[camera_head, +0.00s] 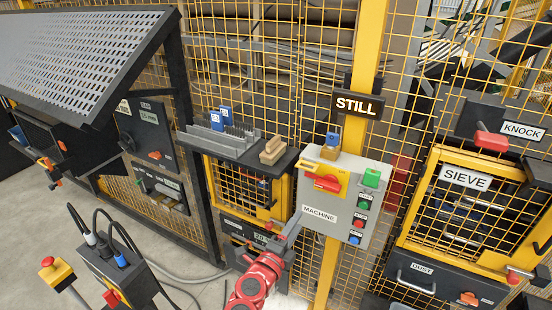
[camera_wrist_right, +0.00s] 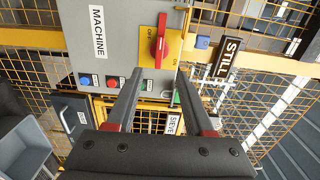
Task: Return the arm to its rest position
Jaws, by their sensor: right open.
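My right gripper (camera_head: 292,222) is in front of the lower left edge of the grey MACHINE control box (camera_head: 320,228) in the head view, with my red arm coming up from the bottom. In the right wrist view the two dark fingers of the right gripper (camera_wrist_right: 160,74) are apart, with nothing held between them. The control box (camera_wrist_right: 117,52) with its red rotary switch (camera_wrist_right: 161,38) on a yellow plate lies beyond the fingertips. I cannot tell whether a finger touches the box. My left gripper is not in view.
A yellow mesh fence and post (camera_head: 368,48) stand behind the box. A small shelf (camera_head: 235,149) with a wooden block (camera_head: 272,150) is left of it. The SIEVE cabinet (camera_head: 466,178) is at right. A cabled pedestal (camera_head: 115,270) stands lower left, with grey floor around it.

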